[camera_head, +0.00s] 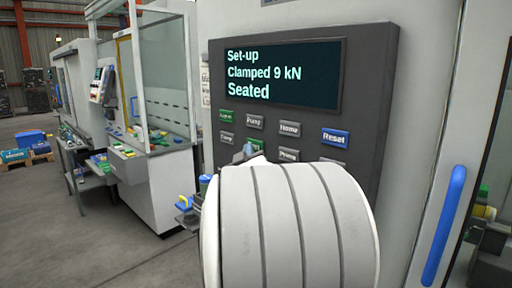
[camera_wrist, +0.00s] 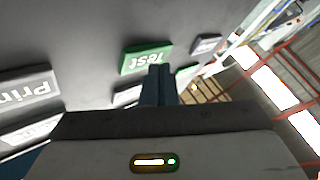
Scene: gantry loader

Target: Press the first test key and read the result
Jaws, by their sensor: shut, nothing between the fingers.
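The control panel's screen (camera_head: 282,75) reads "Set-up", "Clamped 9 kN", "Seated". A green key marked Test (camera_wrist: 146,58) shows in the wrist view, just beyond my fingertips. My gripper (camera_wrist: 159,72) is shut and empty, with its dark blue fingers together. The tips overlap the key's lower edge in that view; I cannot tell whether they touch it. In the head view my gripper (camera_head: 248,150) is in front of the lower keys, and my white arm hides part of the panel. A second green key (camera_head: 226,116) sits at the panel's upper left.
Grey Pump (camera_head: 255,121) and Home (camera_head: 289,129) keys and a blue Reset key (camera_head: 335,137) lie below the screen. A blue handle (camera_head: 443,226) stands at right. Open floor (camera_head: 90,235) lies at left.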

